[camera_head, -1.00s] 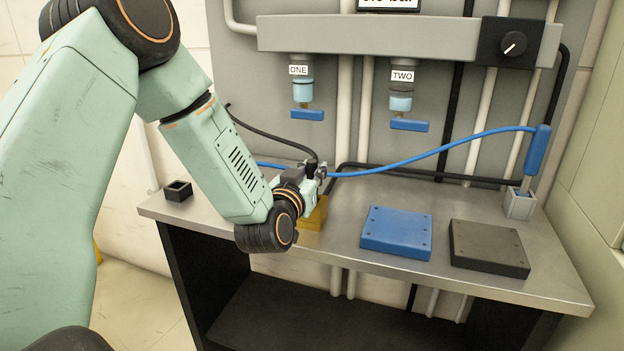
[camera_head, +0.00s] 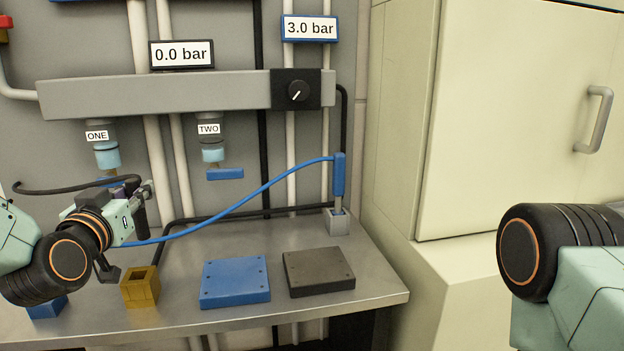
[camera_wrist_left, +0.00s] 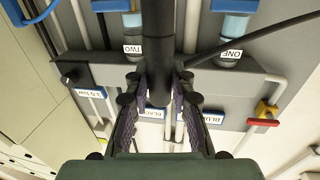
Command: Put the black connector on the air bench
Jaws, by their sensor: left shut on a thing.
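The black connector (camera_wrist_left: 157,45) is a dark cylinder between the fingers of my left gripper (camera_wrist_left: 158,95) in the left wrist view. In the head view my left gripper (camera_head: 138,198) is shut on it, above and slightly left of the gold socket block (camera_head: 140,290), just below outlet ONE (camera_head: 106,152). The fingers partly hide the connector there. A black hose (camera_head: 55,188) runs to this spot from the left. The air bench (camera_head: 372,288) is a grey metal table with a pipe manifold (camera_head: 190,95) behind it. My right gripper is out of view.
A blue connector (camera_head: 339,175) with a blue hose (camera_head: 265,187) stands in a grey holder (camera_head: 338,222). A blue plate (camera_head: 235,283) and a dark plate (camera_head: 318,272) lie on the bench. A blue block (camera_head: 46,306) is partly hidden. Outlet TWO (camera_head: 212,145) has a blue lever.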

